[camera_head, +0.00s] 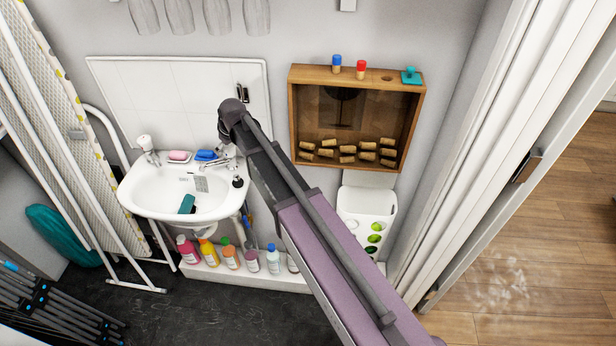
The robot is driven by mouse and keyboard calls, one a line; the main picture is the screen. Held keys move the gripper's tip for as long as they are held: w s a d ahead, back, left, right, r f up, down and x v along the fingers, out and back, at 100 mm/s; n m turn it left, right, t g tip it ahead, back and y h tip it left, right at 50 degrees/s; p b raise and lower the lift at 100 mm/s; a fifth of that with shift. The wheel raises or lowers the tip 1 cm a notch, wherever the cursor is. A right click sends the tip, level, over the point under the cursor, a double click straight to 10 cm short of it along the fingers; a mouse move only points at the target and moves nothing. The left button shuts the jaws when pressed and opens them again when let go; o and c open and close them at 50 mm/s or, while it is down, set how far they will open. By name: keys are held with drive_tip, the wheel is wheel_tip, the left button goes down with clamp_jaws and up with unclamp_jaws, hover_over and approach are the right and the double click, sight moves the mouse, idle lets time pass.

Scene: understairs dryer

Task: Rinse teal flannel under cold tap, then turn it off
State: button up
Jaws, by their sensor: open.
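A small dark teal piece of cloth, which looks like the flannel (187,204), lies inside the white basin (150,202), toward its front. A tap with a white top (146,145) stands at the basin's left rear. A chrome tap (218,163) stands at the right rear. I cannot tell which is cold or whether water runs. My gripper (224,135) is at the far end of my arm, above and behind the right tap. It is mostly hidden behind my dark wrist; what shows of it looks empty. It is apart from the flannel.
Pink soap (179,156) and a blue item (205,155) sit on the basin's rear ledge. Several bottles (230,258) line a low white shelf below. A wooden box with corks (357,117) hangs at right. An ironing board (48,110) stands at left.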

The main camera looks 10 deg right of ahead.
drive_tip(key=shift+n+y, duration=0.4)
drive_tip(key=shift+n, duration=0.5)
drive_tip(key=shift+s+r+p, duration=0.1)
drive_tip(key=shift+r+p, duration=0.35)
drive_tip(key=p+v, duration=1.2)
drive_tip(key=v, duration=0.1)
drive_tip(key=s+d+f+m+g+h+b, duration=0.1)
drive_tip(key=s+d+f+m+b, duration=0.2)
drive_tip(key=s+d, duration=0.5)
drive_tip(key=s+d+f+m+g+h+b, duration=0.1)
drive_tip(key=s+d+f+m+b, duration=0.3)
drive_tip(key=s+d, duration=0.5)
drive_tip(key=shift+s+d+f+g+h+b, duration=0.35)
drive_tip(key=shift+s+f+g, duration=0.25)
drive_tip(key=shift+f, duration=0.35)
drive_tip(key=shift+m+h, duration=0.25)
drive_tip(key=shift+m, duration=0.55)
drive_tip(key=s+d, duration=0.2)
drive_tip(key=s, duration=0.1)
drive_tip(key=shift+s+d, duration=0.15)
drive_tip(key=shift+s, duration=0.1)
drive_tip(key=shift+c, duration=0.3)
